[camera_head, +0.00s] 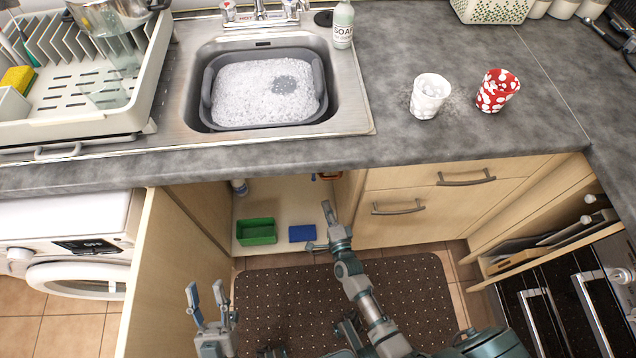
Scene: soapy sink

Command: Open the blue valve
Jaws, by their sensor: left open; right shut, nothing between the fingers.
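A small blue piece (313,177), which looks like the blue valve, shows at the back of the open cabinet under the sink. It is mostly hidden by the counter edge, so I cannot tell its position. My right gripper (328,208) is shut and empty at the cabinet opening. It points up and inward, in the picture below and slightly right of the blue piece, and looks apart from it. My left gripper (207,291) is open and empty, in front of the cabinet beside the open left door (165,275), with its fingers pointing up.
An orange-red handle (330,177) shows right of the blue piece. A green box (257,231) and a blue block (302,233) lie on the cabinet floor, with a bottle (239,187) at its left. The counter (300,161) overhangs the opening. Drawers (430,205) stand right.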

